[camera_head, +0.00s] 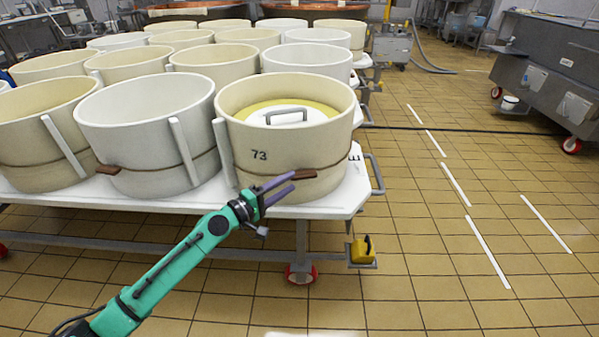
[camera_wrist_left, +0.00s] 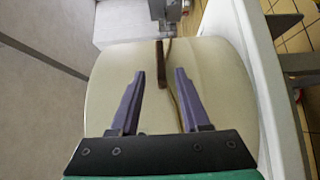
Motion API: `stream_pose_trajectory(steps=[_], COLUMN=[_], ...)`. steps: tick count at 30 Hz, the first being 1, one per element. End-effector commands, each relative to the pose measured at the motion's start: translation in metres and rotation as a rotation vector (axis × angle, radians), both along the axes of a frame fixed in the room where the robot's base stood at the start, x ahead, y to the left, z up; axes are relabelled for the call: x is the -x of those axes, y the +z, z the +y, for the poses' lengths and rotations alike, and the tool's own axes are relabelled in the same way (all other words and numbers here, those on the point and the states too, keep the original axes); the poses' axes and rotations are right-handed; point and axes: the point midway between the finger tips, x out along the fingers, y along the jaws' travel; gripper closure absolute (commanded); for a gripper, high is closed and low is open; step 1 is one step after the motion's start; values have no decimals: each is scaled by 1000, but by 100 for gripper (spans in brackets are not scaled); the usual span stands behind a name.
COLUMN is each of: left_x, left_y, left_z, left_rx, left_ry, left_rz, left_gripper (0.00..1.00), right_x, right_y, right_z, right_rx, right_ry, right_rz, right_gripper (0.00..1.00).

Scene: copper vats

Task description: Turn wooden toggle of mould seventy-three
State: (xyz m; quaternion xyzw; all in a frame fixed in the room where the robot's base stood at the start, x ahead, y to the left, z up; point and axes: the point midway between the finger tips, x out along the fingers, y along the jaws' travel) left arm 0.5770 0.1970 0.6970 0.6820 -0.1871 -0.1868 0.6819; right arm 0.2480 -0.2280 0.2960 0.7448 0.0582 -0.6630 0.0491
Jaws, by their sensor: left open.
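Mould seventy-three (camera_head: 250,125) is a cream round tub with a black "73" on its side, at the front right corner of the white table. Its brown wooden toggle (camera_head: 303,174) sits on a dark cord around the lower wall. My left gripper (camera_head: 291,181) is open in front of this mould, with purple fingers pointing at the toggle. In the left wrist view the mould wall (camera_wrist_left: 222,75) fills the middle. There the toggle (camera_wrist_left: 161,62) shows between the two spread fingertips (camera_wrist_left: 160,73); I cannot tell whether they touch it. My right gripper is not in view.
A white mould (camera_head: 145,130) with its own toggle (camera_head: 108,169) stands close on the left. Several more moulds crowd the table (camera_head: 345,208) behind. A grey handle (camera_head: 375,174) juts from the table's right end.

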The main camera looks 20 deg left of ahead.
Motion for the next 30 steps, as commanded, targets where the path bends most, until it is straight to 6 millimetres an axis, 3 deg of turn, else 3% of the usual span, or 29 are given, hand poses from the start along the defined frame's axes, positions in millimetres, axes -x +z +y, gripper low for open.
stream_pose_trajectory(steps=[6,15,16,19,20,30], left_x=[-36,-41,-41,-41,-41,-41], left_y=[1,-1,-1,-1,-1,1], left_z=[-21,-25,-25,-25,-25,-25], left_rx=[2,-1,-1,-1,-1,-9], left_ry=[1,0,0,0,0,0], left_rz=[-1,0,0,0,0,5], left_gripper=[54,54,58,96,100,100], right_x=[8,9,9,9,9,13], right_y=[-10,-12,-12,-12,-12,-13], right_z=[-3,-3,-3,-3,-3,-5], right_rx=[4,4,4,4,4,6], right_ry=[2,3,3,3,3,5], right_rz=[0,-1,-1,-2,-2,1], right_gripper=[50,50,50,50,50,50])
